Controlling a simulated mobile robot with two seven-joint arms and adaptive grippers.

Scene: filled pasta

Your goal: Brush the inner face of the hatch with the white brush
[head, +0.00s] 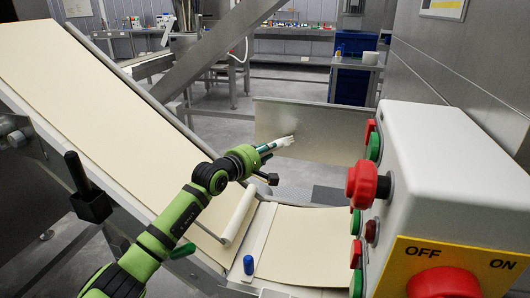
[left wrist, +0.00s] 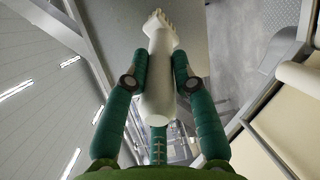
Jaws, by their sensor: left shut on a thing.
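My left gripper (head: 268,149) reaches in from the left over the conveyor and is shut on the white brush (head: 283,142). In the left wrist view the brush (left wrist: 156,80) lies between the two green fingers (left wrist: 156,85), with its bristle end pointing away from me. The hatch (head: 325,135) is a flat grey metal panel standing open beyond the conveyor. The brush tip overlaps the hatch's lower left part in the head view. I cannot tell whether the bristles touch it. In the left wrist view a grey panel, likely the hatch (left wrist: 120,25), lies behind the brush. My right gripper is not in view.
A cream conveyor belt (head: 75,90) slopes down from the left, with a white roller (head: 239,214) near its low end. A white control box (head: 440,165) with red and green buttons stands close on the right. A blue-capped post (head: 248,265) is at the front.

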